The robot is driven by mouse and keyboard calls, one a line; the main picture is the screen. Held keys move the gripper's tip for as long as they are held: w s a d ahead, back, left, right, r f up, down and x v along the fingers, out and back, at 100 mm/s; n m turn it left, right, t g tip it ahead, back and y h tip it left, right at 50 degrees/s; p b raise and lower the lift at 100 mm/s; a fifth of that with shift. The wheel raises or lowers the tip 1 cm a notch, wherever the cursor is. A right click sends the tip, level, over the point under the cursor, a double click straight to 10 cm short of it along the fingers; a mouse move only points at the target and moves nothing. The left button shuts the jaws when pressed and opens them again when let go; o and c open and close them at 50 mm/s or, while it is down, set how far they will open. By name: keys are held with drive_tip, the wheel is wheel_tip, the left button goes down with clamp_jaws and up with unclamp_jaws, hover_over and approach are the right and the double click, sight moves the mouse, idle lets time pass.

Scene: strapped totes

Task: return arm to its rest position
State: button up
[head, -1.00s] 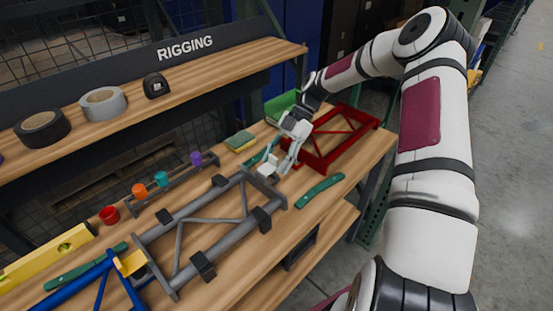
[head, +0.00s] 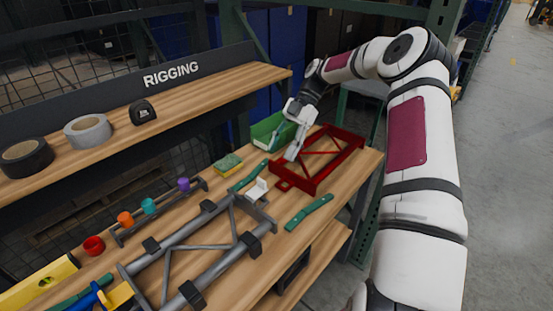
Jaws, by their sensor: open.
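My gripper (head: 281,150) is at the end of my white arm with dark red panels, which reaches in from the right of the head view. The gripper is open with nothing visible between its fingers. It hangs above the bench near the left end of the red frame (head: 345,172) and in front of the green bin (head: 266,127). A small white block (head: 257,190) sits at the right end of the grey frame (head: 186,247), apart from the gripper.
A sponge (head: 227,162) and a rack of coloured cups (head: 150,206) are farther left. The RIGGING shelf (head: 190,92) holds tape rolls (head: 88,131) and a tape measure (head: 143,112). Open floor (head: 505,200) lies at right.

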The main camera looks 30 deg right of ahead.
drive_tip(key=shift+d+r, duration=0.15)
idle(0.4)
drive_tip(key=s+a+r+m+t+h, duration=0.1)
drive_tip(key=s+a+r+m+h, duration=0.8)
drive_tip(key=s+a+r, duration=0.5)
drive_tip(key=s+a+r+m+t, duration=0.1)
drive_tip(key=s+m+t, duration=0.2)
drive_tip(key=s+m, duration=0.3)
drive_tip(key=s+a+r+m+t, duration=0.2)
drive_tip(key=s+m, duration=0.4)
drive_tip(key=s, duration=0.5)
drive_tip(key=shift+s+a+r+m+t+y, duration=0.15)
drive_tip(key=shift+s+m+t+y, duration=0.15)
drive_tip(key=shift+t+y, duration=0.1)
